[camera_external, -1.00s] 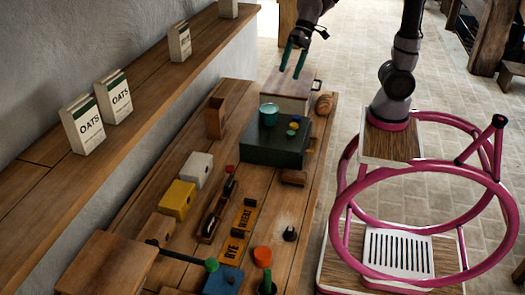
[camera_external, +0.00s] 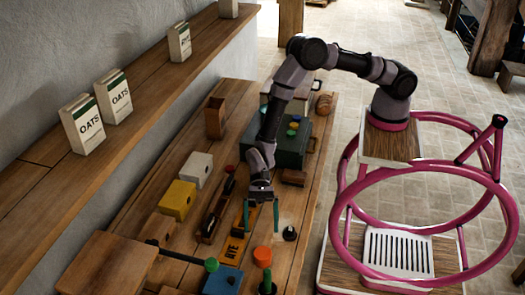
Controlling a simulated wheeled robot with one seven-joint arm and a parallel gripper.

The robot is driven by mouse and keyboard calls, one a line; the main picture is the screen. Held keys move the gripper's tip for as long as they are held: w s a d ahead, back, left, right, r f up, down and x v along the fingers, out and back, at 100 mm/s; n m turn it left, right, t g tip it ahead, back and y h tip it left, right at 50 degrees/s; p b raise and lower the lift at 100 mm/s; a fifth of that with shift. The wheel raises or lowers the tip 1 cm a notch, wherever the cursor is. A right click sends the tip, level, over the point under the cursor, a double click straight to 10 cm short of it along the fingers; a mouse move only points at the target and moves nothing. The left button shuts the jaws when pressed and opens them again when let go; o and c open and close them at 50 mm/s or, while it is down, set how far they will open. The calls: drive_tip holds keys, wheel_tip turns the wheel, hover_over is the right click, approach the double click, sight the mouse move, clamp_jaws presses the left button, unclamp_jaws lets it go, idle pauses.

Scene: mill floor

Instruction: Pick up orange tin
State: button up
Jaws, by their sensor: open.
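The orange tin (camera_external: 262,257) is a small round orange piece near the front edge of the workbench, at the bottom middle of the external view. A dark green item (camera_external: 267,288) is just in front of it; whether they touch I cannot tell. My gripper (camera_external: 261,230) has its two green fingers apart, pointing down, with nothing seen between them. In the picture it is just above the orange tin, over the bench, apart from it.
A blue box (camera_external: 222,281) with a green knob is left of the tin. A dark knob (camera_external: 290,233) is to its right. Black-and-orange signs (camera_external: 233,249) lie behind, partly hidden by my gripper. Yellow (camera_external: 176,199) and white (camera_external: 197,169) boxes stand further left.

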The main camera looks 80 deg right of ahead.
sight(263, 265)
drive_tip(key=shift+m, duration=0.3)
drive_tip(key=x, duration=0.2)
drive_tip(key=f+x, duration=0.1)
drive_tip(key=x, duration=0.4)
drive_tip(key=shift+s+d+f, duration=0.2)
drive_tip(key=shift+d+f, duration=0.1)
drive_tip(key=x, duration=0.5)
drive_tip(key=shift+w+a, duration=0.1)
drive_tip(key=shift+a, duration=0.3)
drive_tip(key=c, duration=1.5)
